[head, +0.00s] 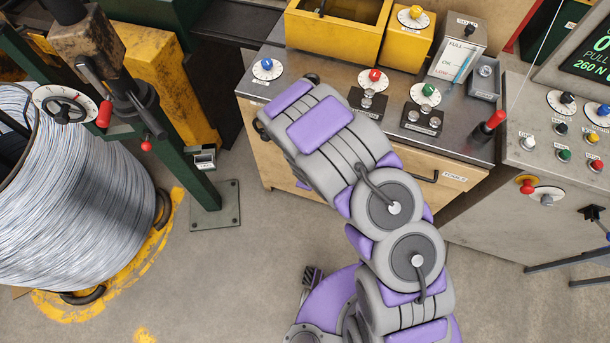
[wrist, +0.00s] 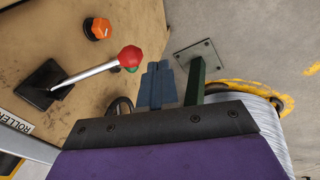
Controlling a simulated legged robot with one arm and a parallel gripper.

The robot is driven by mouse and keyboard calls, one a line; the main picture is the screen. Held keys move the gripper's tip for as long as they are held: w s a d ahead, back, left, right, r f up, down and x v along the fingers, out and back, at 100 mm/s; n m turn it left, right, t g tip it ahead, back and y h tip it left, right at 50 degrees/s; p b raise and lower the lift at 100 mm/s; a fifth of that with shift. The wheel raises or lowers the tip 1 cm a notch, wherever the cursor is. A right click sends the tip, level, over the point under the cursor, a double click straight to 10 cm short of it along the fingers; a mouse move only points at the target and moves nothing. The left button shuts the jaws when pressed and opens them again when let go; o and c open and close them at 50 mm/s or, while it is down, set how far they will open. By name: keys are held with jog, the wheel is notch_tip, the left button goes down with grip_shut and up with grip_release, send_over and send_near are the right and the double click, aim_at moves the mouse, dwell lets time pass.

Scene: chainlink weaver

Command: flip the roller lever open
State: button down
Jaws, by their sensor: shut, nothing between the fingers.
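The roller lever is in the wrist view: a pale metal rod with a red knob (wrist: 131,57), rising from a black base plate (wrist: 48,85) on a tan panel. A partly cut-off label beginning "ROLLE" (wrist: 14,122) is near the base. The rod slants right and slightly up in the picture. My gripper (wrist: 157,68) is shut and empty, its blue-grey fingers just right of the red knob. I see a small gap in the picture but cannot tell the depth between them. In the head view my arm hides the gripper, and I cannot make out the roller lever.
An orange knob (wrist: 98,28) and a partly hidden green button (wrist: 131,70) are on the panel. A green post (wrist: 196,80) and the wire coil (wrist: 272,120) are right of my fingers. The coil (head: 75,190) stands at left in the head view, with open floor between.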

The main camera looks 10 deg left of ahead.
jog(key=s+d+r, duration=0.1)
jog(key=s+r, duration=0.5)
jog(key=r, duration=0.1)
jog(key=shift+s+p, duration=0.2)
jog(key=shift+p, duration=0.2)
jog(key=w+d+r+m+g+h+b, duration=0.15)
jog(key=d+r+m+h, duration=0.25)
jog(key=d+r+m, duration=1.05)
jog(key=s+d+r+m+g+y+b, duration=0.1)
jog(key=s+d+r+g, duration=0.1)
jog(key=s+d+r, duration=0.3)
jog(key=s+d+r+m+g+y, duration=0.1)
jog(key=s+d+r, duration=0.4)
jog(key=s+r, duration=0.7)
jog(key=s+m, duration=0.1)
jog(key=s, duration=0.4)
jog(key=shift+d+r+g+b, duration=0.15)
jog(key=shift+r+g+b, duration=0.2)
jog(key=shift+r, duration=0.05)
